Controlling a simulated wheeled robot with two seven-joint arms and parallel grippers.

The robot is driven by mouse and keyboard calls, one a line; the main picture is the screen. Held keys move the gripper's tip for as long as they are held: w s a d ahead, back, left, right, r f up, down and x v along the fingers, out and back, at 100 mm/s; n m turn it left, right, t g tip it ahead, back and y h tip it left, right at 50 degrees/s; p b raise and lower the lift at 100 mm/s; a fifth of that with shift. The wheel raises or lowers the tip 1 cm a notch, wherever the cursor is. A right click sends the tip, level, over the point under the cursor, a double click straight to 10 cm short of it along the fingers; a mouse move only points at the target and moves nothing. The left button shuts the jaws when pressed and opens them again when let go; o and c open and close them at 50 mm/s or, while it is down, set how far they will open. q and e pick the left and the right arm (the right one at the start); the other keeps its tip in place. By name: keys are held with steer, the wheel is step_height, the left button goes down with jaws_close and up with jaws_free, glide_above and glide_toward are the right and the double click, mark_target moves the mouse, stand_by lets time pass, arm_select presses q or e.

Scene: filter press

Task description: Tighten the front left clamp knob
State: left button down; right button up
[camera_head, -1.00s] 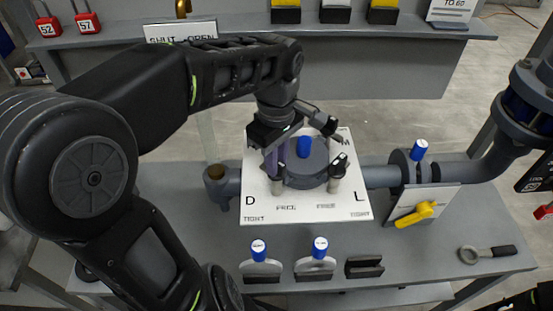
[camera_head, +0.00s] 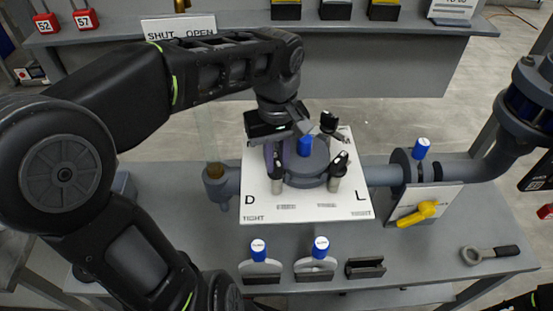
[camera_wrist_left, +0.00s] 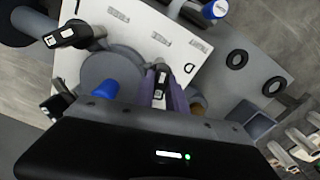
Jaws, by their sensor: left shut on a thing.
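The front left clamp knob (camera_head: 277,168) is a black handle on a pale post, near the letter D on the white plate (camera_head: 300,212). My left gripper (camera_head: 273,158) reaches down over it from behind and is shut on it. The front right knob (camera_head: 339,164) and back right knob (camera_head: 328,122) stand free. The back left corner is hidden by my gripper. My right gripper is not seen.
A round grey housing with a blue cap (camera_head: 304,146) sits amid the knobs.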

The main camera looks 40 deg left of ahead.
arm_select(q)
steer(key=m, duration=0.6)
steer(key=shift+m, duration=0.3)
steer(key=m, duration=0.5)
steer(key=shift+r+m+b, duration=0.1)
steer(key=shift+m+b, duration=0.2)
steer(key=shift+b, duration=0.05)
steer(key=c, duration=1.4)
jaws_free()
steer(key=shift+o, duration=0.2)
